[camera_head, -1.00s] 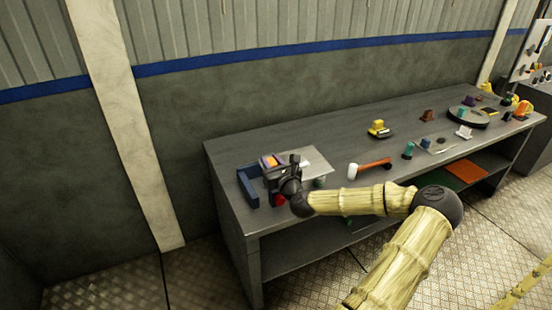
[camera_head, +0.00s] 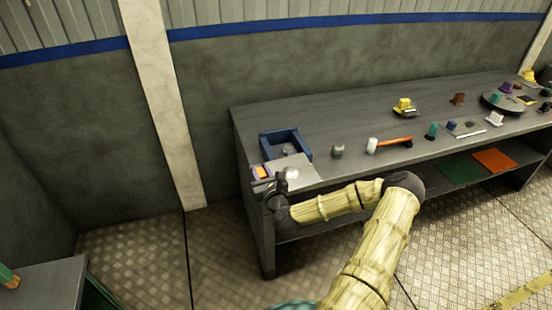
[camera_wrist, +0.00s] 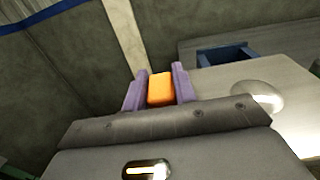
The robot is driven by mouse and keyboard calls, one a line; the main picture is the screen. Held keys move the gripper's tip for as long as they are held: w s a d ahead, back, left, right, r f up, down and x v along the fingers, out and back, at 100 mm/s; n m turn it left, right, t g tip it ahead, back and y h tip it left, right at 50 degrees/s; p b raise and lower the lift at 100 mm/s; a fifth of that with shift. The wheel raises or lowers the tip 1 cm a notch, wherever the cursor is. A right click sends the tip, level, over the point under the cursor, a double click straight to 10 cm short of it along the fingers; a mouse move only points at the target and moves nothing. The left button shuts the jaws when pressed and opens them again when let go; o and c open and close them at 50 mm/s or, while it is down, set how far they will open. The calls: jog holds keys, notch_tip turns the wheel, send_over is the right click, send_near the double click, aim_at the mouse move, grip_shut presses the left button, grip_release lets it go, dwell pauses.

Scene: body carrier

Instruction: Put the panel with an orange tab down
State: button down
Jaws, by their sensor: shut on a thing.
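The panel (camera_head: 302,177) is a flat light-grey plate with a pale round knob on it. Its orange tab (camera_wrist: 160,89) is between the two purple fingers of my gripper (camera_wrist: 159,88) in the wrist view. My gripper is shut on the tab and also shows in the head view (camera_head: 262,172), at the left front of the workbench. The plate extends right from the gripper and also shows in the wrist view (camera_wrist: 262,78). It overlaps the bench's front left area; I cannot tell how high it is above the top.
A blue open frame (camera_head: 284,138) stands on the workbench (camera_head: 360,118) just behind the panel, also in the wrist view (camera_wrist: 222,55). A grey-green knob (camera_head: 337,151) and an orange-handled mallet (camera_head: 393,141) lie to the right. A second bench (camera_head: 45,290) is at lower left.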

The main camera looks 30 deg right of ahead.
jog(key=s+a+f+n+y+b, duration=0.1)
jog(key=s+a+f+b, duration=0.2)
jog(key=a+f, duration=0.6)
jog(key=s+a+f+y+b, duration=0.1)
jog(key=s+a+f+b, duration=0.1)
jog(key=a+f+b, duration=0.4)
jog(key=a+f, duration=0.3)
jog(key=f, duration=0.3)
jog(key=shift+s+a+n+y+b, duration=0.15)
jog(key=shift+s+n+y+b, duration=0.15)
jog(key=shift+s+n+b, duration=0.1)
jog(key=shift+f, duration=0.1)
